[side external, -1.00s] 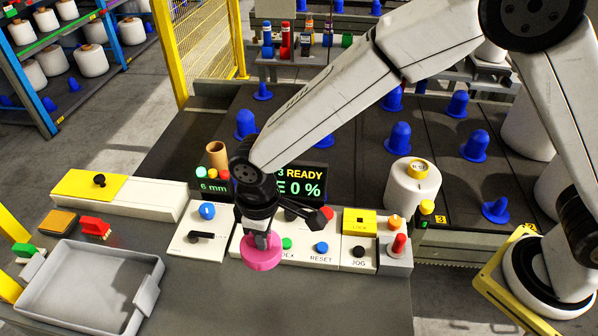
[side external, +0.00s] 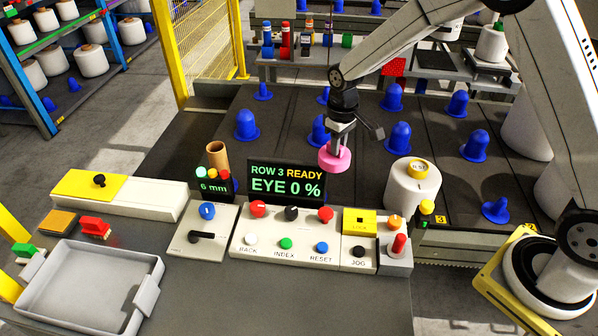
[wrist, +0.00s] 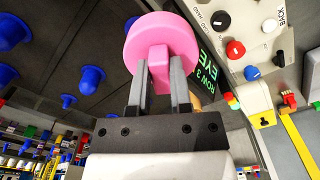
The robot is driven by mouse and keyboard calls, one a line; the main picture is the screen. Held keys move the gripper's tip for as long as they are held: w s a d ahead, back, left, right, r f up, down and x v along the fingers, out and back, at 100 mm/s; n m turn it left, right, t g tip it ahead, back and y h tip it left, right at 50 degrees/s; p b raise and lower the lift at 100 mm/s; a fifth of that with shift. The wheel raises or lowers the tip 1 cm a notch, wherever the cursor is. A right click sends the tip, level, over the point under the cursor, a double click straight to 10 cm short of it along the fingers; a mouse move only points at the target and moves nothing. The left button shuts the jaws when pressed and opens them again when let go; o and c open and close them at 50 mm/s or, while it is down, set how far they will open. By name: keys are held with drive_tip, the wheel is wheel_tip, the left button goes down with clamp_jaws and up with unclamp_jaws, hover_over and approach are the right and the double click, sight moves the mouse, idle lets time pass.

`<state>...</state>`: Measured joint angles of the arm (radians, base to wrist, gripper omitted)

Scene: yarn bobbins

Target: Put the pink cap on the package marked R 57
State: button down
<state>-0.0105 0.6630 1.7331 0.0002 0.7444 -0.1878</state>
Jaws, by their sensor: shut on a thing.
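The pink cap (side external: 334,159) is a round disc with a tab on top. My gripper (side external: 341,132) is shut on that tab and holds the cap in the air, above and behind the control panel. In the wrist view the cap (wrist: 161,45) sits between the two grey fingers (wrist: 160,85). The writing on the label is too small to read for certain.
The control panel (side external: 300,238) with knobs and buttons lies in front, with the "EYE 0 %" display (side external: 286,181) standing behind it. Several blue cones (side external: 398,137) stand on the dark deck. A brown tube (side external: 217,154) stands left of the display. A grey tray (side external: 75,290) is at front left.

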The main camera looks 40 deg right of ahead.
drive_tip(key=s+d+m, duration=0.3)
drive_tip(key=s+d, duration=0.1)
drive_tip(key=d, duration=1)
drive_tip(key=s+d+m, duration=0.2)
drive_tip(key=s+d, duration=0.2)
drive_tip(key=d, duration=1)
wheel_tip(320, 180, down, 6)
drive_tip(key=shift+d+f+m, duration=0.15)
drive_tip(key=shift+d+m, duration=0.15)
drive_tip(key=shift+s, duration=0.1)
drive_tip(key=shift+f, duration=1.6)
drive_tip(key=shift+r, duration=0.15)
drive_tip(key=shift+r, duration=2.35)
drive_tip(key=shift+f, duration=2.8)
